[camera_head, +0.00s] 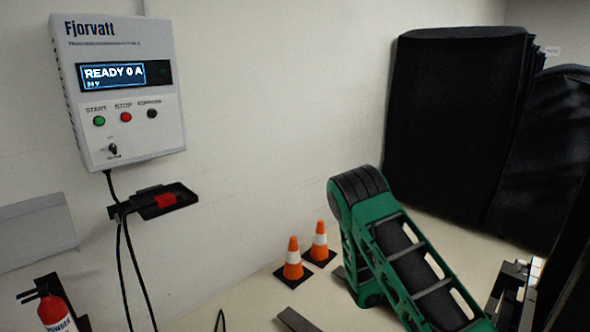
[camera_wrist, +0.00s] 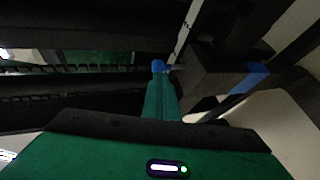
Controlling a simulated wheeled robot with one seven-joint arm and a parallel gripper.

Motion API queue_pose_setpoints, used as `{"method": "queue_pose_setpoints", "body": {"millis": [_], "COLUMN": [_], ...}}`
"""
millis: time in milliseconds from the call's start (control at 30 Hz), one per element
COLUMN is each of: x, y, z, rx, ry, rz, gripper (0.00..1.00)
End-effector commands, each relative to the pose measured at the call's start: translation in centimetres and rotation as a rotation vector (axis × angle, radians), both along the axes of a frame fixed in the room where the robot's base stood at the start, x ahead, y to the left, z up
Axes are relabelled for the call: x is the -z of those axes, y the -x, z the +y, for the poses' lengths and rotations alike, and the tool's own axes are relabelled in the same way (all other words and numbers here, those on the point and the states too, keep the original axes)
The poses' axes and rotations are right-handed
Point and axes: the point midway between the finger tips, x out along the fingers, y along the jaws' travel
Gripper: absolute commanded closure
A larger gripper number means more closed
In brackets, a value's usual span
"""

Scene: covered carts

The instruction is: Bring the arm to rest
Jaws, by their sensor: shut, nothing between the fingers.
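My green and black arm (camera_head: 405,255) is raised and bent in the lower right of the head view, its rounded elbow uppermost. Its far end runs out of the bottom of that view, and I cannot make out my gripper there. In the wrist view my gripper (camera_wrist: 159,67) points away from the camera, its green fingers together and blue at the tips. It is shut and empty. Dark bars and a dark beam with a blue band (camera_wrist: 248,78) lie around and beyond the fingertips; I cannot tell whether they touch.
Dark covered carts (camera_head: 455,120) stand at the back right. A wall-mounted charger box (camera_head: 120,95) reads READY 0 A, with a holder and red-marked plug (camera_head: 165,199) below. Two orange cones (camera_head: 293,262) stand by the wall. A fire extinguisher (camera_head: 55,312) is lower left.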

Motion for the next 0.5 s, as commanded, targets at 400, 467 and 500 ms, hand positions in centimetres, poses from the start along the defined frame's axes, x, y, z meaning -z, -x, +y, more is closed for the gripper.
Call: {"method": "queue_pose_setpoints", "body": {"millis": [400,467,500], "x": [-7.7,-8.7,-9.4], "y": [3.7,4.3,4.8], "z": [0.8,1.0,1.1], "rx": [0.181,0.2,0.212], "ry": [-0.293,-0.336,-0.363], "rz": [-0.111,-0.127,-0.138], "gripper": [1.0,1.0,1.0]}}
